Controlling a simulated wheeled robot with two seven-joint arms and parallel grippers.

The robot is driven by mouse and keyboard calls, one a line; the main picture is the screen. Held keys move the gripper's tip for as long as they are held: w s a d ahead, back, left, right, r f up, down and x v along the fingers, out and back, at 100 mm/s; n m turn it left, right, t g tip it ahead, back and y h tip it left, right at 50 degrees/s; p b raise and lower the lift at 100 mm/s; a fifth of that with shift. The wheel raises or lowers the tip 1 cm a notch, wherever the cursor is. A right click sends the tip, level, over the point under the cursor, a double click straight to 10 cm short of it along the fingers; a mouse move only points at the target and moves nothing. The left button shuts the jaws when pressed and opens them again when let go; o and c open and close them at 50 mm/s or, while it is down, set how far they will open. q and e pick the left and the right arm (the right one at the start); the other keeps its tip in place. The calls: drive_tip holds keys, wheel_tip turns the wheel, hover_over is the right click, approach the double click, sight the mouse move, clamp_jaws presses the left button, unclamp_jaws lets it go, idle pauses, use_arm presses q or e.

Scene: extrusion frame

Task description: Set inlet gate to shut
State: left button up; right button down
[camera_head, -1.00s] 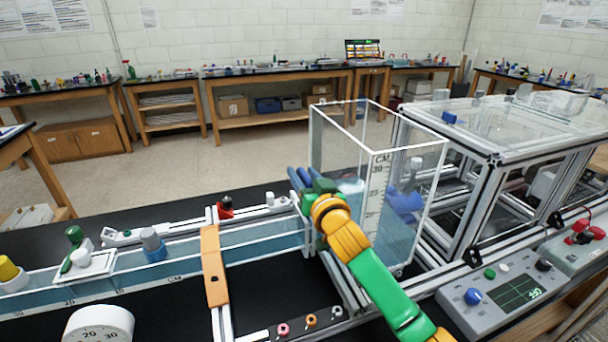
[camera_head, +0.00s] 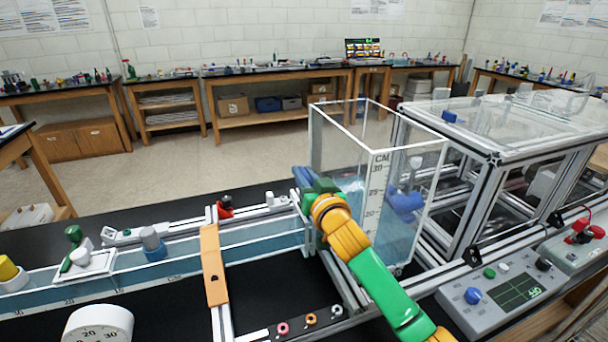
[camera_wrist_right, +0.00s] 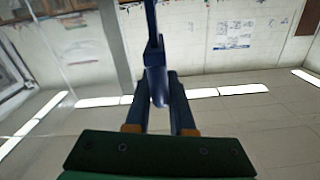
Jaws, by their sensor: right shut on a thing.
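My right gripper (camera_head: 303,178) is at the end of the water channel beside the tall clear tank. In the right wrist view its two dark blue fingers (camera_wrist_right: 168,105) are shut on a blue handle (camera_wrist_right: 152,38), which rises upright from between them. I take this to be the inlet gate's handle. The gate's plate is hidden behind my gripper and arm in the head view, so I cannot tell how far it is open. The clear channel (camera_head: 262,235) holds bluish water and runs left from the gate. My left gripper is not in view.
The tall clear tank (camera_head: 375,150) stands right behind my right gripper. An aluminium frame (camera_head: 490,160) with clear panels is to its right. A grey control box (camera_head: 500,295) sits at front right. An orange bracket (camera_head: 213,265) crosses the channel, and a white dial (camera_head: 98,325) stands front left.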

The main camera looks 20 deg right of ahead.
idle(0.7)
wheel_tip(320, 180, down, 6)
drive_tip(key=b, duration=0.3)
drive_tip(key=shift+r+b, duration=0.15)
drive_tip(key=shift+b, duration=0.25)
drive_tip(key=shift+r, duration=0.1)
drive_tip(key=c, duration=0.8)
unclamp_jaws()
drive_tip(key=shift+w+a, duration=0.1)
drive_tip(key=s+b, duration=0.1)
drive_tip(key=s, duration=0.6)
